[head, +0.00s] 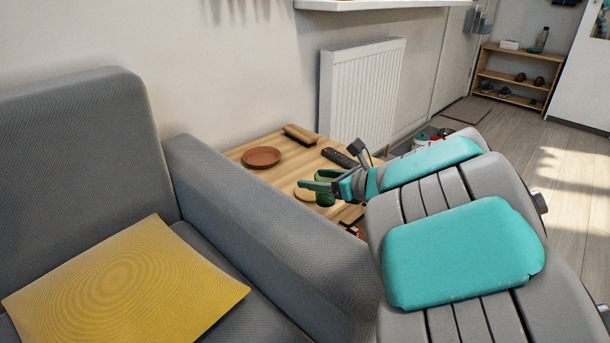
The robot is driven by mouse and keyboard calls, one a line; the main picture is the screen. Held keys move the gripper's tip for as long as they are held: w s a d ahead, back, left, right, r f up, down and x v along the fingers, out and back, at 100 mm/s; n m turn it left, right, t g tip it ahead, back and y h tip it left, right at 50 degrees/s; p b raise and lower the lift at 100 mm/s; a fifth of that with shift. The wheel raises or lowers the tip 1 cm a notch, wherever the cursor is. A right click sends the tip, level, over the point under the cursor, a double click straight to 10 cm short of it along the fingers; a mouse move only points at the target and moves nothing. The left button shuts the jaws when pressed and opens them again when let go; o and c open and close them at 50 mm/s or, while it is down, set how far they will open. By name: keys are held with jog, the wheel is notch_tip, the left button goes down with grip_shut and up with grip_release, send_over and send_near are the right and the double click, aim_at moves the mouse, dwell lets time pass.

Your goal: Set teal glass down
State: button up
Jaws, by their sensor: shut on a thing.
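The teal glass (325,198) looks dark green in the head view and is small and partly hidden by my gripper. My gripper (314,186) is shut on it, at the right part of the low wooden side table (240,150). A round light wooden coaster (303,195) lies on the table just left of the glass. I cannot tell whether the glass touches the table or hangs a little above it.
A brown round dish (261,157), a dark remote (340,158) and a wooden-and-black object (300,135) lie on the table. The grey sofa (270,230) with a yellow cushion (125,290) borders it in front. A white radiator (360,90) stands behind.

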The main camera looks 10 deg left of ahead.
jog(key=w+a, duration=0.2)
jog(key=w, duration=0.1)
jog(key=w+a, duration=0.2)
jog(key=w, duration=0.1)
jog(key=w+a+f, duration=0.1)
jog(key=w, duration=0.3)
jog(key=shift+a+p, duration=0.3)
jog(key=shift+a, duration=0.1)
jog(key=shift+w+f+b, duration=0.1)
jog(key=shift+f+b, duration=0.3)
jog(key=shift+f, duration=1.35)
jog(key=shift+f, duration=0.2)
jog(key=o, duration=1.4)
jog(key=shift+o, duration=0.2)
jog(key=shift+r, duration=0.15)
jog(key=shift+r, duration=0.15)
jog(key=v, duration=1.2)
